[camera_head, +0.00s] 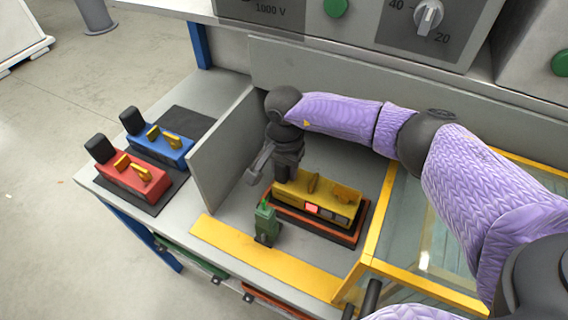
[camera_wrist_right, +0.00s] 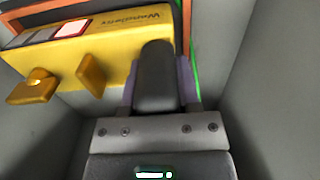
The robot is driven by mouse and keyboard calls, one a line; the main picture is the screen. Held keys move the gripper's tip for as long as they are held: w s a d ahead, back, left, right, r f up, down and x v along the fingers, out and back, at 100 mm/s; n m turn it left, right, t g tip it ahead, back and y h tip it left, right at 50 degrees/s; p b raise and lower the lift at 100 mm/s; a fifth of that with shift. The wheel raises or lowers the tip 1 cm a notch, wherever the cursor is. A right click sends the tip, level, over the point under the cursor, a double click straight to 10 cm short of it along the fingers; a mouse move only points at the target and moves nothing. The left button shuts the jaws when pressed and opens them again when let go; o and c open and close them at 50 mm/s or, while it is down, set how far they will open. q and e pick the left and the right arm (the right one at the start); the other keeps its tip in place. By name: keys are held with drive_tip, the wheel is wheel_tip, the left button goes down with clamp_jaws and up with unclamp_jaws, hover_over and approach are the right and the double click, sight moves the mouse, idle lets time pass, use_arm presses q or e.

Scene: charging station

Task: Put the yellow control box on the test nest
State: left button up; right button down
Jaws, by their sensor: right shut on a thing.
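The yellow control box (camera_head: 333,200) lies level over the test nest (camera_head: 315,227), a dark base with an orange-red rim. The rim shows along the box's near side; I cannot tell whether the box rests fully on it. My right gripper (camera_head: 287,172) is at the box's left end, pointing down. In the right wrist view, its fingers (camera_wrist_right: 162,95) are shut around a dark rounded grip (camera_wrist_right: 155,75) at the end of the yellow box (camera_wrist_right: 120,50). The orange rim (camera_wrist_right: 184,25) shows beyond the box. My left gripper is out of view.
A small green device (camera_head: 266,226) stands close to the nest's near left corner. A yellow strip (camera_head: 265,258) edges the front.

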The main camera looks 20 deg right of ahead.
drive_tip(key=shift+f, duration=0.5)
drive_tip(key=shift+r, duration=0.1)
drive_tip(key=shift+c, duration=1.2)
unclamp_jaws()
wheel_tip(320, 180, up, 10)
drive_tip(key=shift+f+p, duration=0.1)
drive_tip(key=shift+p, duration=0.9)
